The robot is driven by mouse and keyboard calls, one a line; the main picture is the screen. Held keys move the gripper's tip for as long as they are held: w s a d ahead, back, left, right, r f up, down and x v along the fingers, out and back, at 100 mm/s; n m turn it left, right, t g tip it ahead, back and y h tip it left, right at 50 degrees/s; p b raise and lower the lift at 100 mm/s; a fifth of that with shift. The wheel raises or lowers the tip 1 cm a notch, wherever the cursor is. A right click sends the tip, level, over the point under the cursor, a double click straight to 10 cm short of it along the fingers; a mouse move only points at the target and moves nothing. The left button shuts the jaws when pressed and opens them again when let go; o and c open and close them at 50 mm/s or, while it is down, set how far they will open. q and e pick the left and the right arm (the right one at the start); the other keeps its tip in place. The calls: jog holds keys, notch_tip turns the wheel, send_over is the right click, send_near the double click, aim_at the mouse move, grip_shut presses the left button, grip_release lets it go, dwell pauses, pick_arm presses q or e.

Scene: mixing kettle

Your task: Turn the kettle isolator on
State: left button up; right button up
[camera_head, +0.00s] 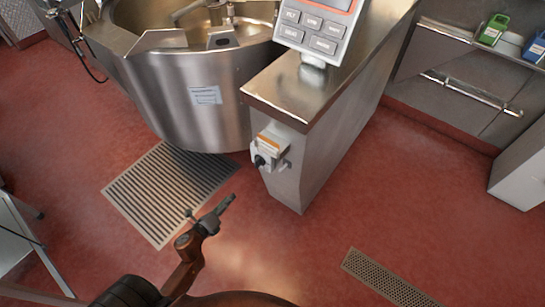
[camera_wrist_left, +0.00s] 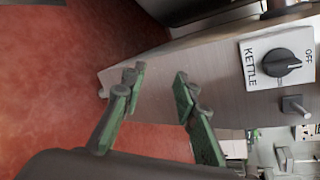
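The kettle isolator (camera_head: 268,153) is a pale box with a dark knob on the end face of the steel pedestal (camera_head: 302,150). In the left wrist view the isolator plate (camera_wrist_left: 252,78) reads KETTLE and OFF, with a black rotary knob (camera_wrist_left: 281,62) at the right. My left gripper (camera_head: 212,208) is in front of and below the isolator, apart from it. In the left wrist view its two green-padded fingers (camera_wrist_left: 157,80) are spread and empty, left of the knob. My right gripper is not in view.
The big steel kettle (camera_head: 185,95) stands behind, left of the pedestal. A control panel (camera_head: 315,30) tops the pedestal. A small grey peg (camera_wrist_left: 293,105) sticks out below the isolator plate. Floor grates (camera_head: 172,190) lie left and right.

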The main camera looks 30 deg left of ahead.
pick_arm(q)
jog(key=w+d+r+m+t+h+b, duration=0.1)
jog(key=w+d+r+m+t+b, duration=0.15)
jog(key=r+m, duration=0.55)
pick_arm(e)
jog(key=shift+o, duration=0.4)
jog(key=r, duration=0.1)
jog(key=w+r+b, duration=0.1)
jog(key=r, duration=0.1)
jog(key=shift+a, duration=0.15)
pick_arm(q)
jog(key=m+t+h+b, duration=0.1)
jog(key=m+b, duration=0.1)
jog(key=m, duration=0.2)
send_near(255, 164)
jog(key=w+p, duration=0.2)
jog(key=w, duration=0.5)
jog(key=shift+w+d+r+p, duration=0.1)
jog(key=shift+w+d+p, duration=0.1)
jog(key=shift+w+p, duration=0.15)
jog(key=shift+w, duration=0.35)
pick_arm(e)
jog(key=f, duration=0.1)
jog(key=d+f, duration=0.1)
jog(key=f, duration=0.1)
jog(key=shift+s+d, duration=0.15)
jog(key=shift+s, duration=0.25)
pick_arm(q)
jog(key=shift+w, duration=0.1)
jog(key=shift+c, duration=0.7)
